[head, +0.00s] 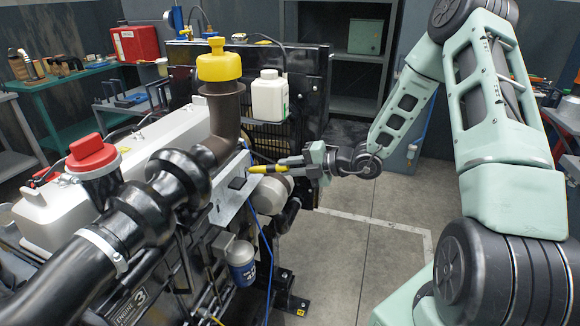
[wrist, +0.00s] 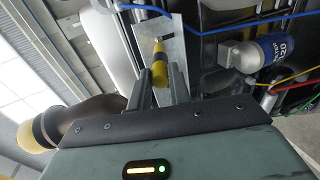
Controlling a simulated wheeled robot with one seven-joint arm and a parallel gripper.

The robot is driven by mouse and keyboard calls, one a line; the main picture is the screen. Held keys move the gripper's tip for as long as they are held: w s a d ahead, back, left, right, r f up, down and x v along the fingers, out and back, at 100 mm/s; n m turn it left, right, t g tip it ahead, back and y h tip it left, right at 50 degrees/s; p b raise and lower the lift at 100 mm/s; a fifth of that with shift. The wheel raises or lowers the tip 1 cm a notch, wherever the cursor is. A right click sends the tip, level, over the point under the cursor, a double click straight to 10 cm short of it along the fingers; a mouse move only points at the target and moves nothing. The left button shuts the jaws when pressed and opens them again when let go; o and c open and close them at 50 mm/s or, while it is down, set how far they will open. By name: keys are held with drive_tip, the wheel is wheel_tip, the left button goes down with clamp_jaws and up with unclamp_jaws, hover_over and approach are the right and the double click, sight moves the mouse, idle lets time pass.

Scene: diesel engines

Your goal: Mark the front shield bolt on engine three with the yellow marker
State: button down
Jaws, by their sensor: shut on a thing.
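Engine three (head: 132,305), with its name plate low at left, fills the left of the head view. A bright metal shield plate (head: 231,196) sits on its near side; the plate also shows in the wrist view (wrist: 174,48). My gripper (head: 285,164) is shut on the yellow marker (head: 263,169), which points left at the shield's upper right part. In the wrist view the marker (wrist: 159,68) lies between both fingers, its tip over the plate. I cannot tell whether the tip touches.
A brown pipe with a yellow cap (head: 219,62) and a white bottle (head: 269,97) stand above the marker. A blue-labelled canister (head: 242,262) and a blue cable (head: 262,225) are below. Open floor (head: 350,255) lies to the right of the engine.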

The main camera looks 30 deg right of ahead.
drive_tip(key=shift+s+d+p, duration=0.3)
drive_tip(key=shift+s+d, duration=0.15)
drive_tip(key=s+d+p, duration=0.1)
drive_tip(key=s, duration=0.1)
drive_tip(key=s+d+p, duration=0.1)
drive_tip(key=s+d, duration=0.1)
drive_tip(key=shift+d, duration=0.1)
idle(0.3)
drive_tip(key=shift+f, duration=0.1)
idle(0.3)
